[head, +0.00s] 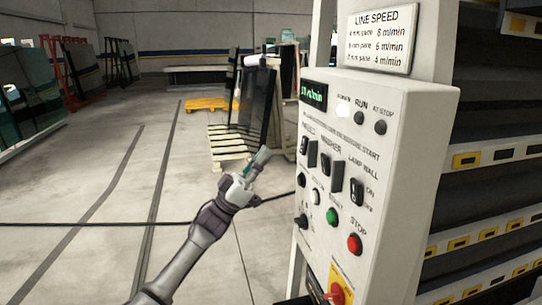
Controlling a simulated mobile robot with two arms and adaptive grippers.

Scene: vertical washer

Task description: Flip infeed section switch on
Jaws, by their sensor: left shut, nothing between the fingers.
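The white control panel (400,130) stands at the right of the head view. Its left-hand black switch (309,152) sits under a label that seems to read infeed. Whether that switch is on or off I cannot tell. A second black switch (327,185) is beside it, near the washer label, and a third (356,192) is further right under the lamp wall label. My left gripper (262,156) is shut and empty, raised to the left of the panel and apart from the switches. My right gripper is out of view.
A green button (332,216), a red stop button (354,243) and a red rotary switch (338,294) on yellow sit lower on the panel. A line speed sign (382,38) is above. A pallet (229,143) stands behind my gripper. The floor at left is open.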

